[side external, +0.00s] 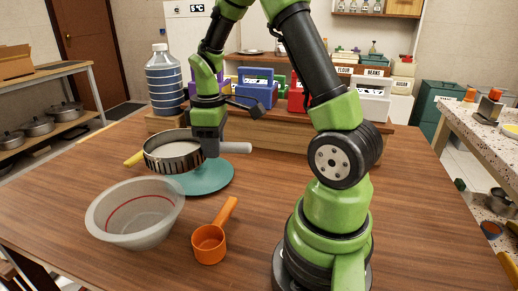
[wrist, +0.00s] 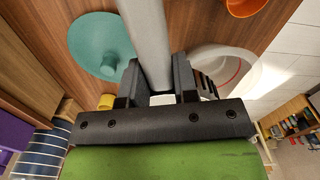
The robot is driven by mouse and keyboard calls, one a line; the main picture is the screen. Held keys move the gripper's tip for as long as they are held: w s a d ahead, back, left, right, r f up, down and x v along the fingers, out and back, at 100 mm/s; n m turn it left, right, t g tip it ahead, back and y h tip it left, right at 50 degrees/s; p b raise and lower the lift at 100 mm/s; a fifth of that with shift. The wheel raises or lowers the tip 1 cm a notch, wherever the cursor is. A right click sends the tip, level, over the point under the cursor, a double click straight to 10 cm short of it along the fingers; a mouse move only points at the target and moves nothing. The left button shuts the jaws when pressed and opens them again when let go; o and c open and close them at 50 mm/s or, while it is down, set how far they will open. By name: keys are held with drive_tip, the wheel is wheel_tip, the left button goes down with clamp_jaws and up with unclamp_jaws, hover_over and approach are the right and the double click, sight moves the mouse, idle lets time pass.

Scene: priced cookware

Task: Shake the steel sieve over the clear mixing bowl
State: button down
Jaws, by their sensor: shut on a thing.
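The steel sieve (side external: 174,158) is a round pan with a slatted metal side and pale contents. My gripper (side external: 210,152) is shut on its grey handle (side external: 237,148), which also runs between my fingers (wrist: 155,88) in the wrist view (wrist: 147,40). The clear mixing bowl (side external: 112,226), with a red line inside, stands on the table nearer the camera, to the front left of the sieve. It also shows in the wrist view (wrist: 244,53).
An orange measuring cup (side external: 209,245) lies right of the bowl. A yellow object (side external: 133,158) sits behind the sieve's left. A large water bottle (side external: 164,80) and several coloured boxes stand at the back. The table's front left is clear.

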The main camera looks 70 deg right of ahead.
sight(170, 157)
drive_tip(key=shift+n, duration=0.8)
drive_tip(key=w+a+r, duration=0.1)
drive_tip(key=a, duration=0.2)
drive_tip(key=w+a+r, duration=0.1)
drive_tip(key=w+a, duration=0.1)
drive_tip(key=a, duration=0.1)
drive_tip(key=w+a, duration=0.2)
drive_tip(key=a, duration=0.1)
drive_tip(key=shift+w+a+r, duration=0.1)
drive_tip(key=shift+w+r, duration=0.05)
drive_tip(key=shift+r, duration=0.25)
drive_tip(key=shift+f, duration=2.55)
drive_tip(key=shift+d, duration=0.7)
drive_tip(key=shift+a, duration=1.4)
drive_tip(key=shift+d, duration=0.1)
